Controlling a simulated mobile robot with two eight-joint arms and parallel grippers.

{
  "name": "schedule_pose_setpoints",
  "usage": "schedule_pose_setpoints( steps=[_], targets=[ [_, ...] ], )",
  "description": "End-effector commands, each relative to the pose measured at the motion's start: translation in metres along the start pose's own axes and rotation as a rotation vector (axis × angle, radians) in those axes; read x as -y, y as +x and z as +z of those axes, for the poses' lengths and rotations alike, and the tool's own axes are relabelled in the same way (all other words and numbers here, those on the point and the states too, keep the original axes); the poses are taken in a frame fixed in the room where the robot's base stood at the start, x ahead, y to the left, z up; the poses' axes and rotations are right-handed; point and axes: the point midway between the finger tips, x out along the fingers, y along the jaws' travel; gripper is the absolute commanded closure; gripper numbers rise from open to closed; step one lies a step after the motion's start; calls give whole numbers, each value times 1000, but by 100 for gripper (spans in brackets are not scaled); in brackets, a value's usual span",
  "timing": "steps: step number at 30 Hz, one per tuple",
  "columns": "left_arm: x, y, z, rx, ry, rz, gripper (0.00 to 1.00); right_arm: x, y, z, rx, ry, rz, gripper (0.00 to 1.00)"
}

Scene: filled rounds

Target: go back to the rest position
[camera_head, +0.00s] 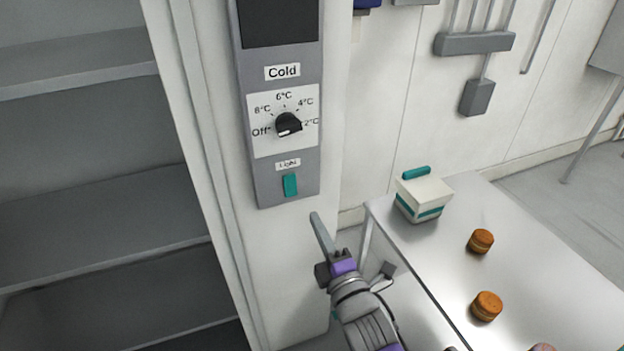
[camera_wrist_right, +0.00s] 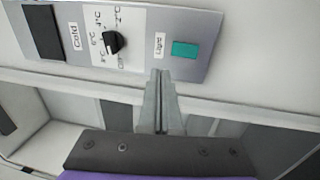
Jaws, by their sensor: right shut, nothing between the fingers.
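My right gripper (camera_head: 318,222) is in front of the pillar, just below the grey control panel (camera_head: 262,178). Its fingers are closed together and empty, and they also show in the right wrist view (camera_wrist_right: 160,75). The fingertips point toward the panel near the green light switch (camera_head: 290,185), which also shows in the wrist view (camera_wrist_right: 185,50). I cannot tell whether they touch the panel. Above the switch is a black knob (camera_head: 288,124) on a temperature dial marked Off to 2°C. My left gripper is out of view.
An open shelf unit (camera_head: 95,215) stands at the left. At the right, a metal table (camera_head: 445,262) holds a white and teal box (camera_head: 422,196) and several round orange-brown items, one in the middle (camera_head: 481,241). Grey fixtures (camera_head: 474,43) hang on the back wall.

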Motion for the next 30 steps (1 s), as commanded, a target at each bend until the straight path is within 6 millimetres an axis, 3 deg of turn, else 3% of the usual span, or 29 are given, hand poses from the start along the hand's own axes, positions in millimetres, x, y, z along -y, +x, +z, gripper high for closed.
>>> schedule_pose_setpoints(
  steps=[4, 8, 11, 15, 21, 25, 30],
  targets=[
    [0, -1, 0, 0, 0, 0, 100, 3, -2, 4, 12, 28, -23, 100],
    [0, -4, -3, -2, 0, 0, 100, 22, -17, 27, 95, 213, -162, 100],
    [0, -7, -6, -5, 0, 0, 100, 51, -48, 53, 244, 479, -336, 100],
    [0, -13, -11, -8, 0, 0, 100, 93, -114, 78, 551, 897, -552, 100],
    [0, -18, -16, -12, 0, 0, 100, 127, -207, 79, 994, 1327, -704, 100],
    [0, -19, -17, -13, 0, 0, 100, 134, -238, 74, 1162, 1454, -732, 100],
    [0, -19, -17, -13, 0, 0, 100, 136, -246, 72, 1202, 1481, -737, 100]
  ],
)
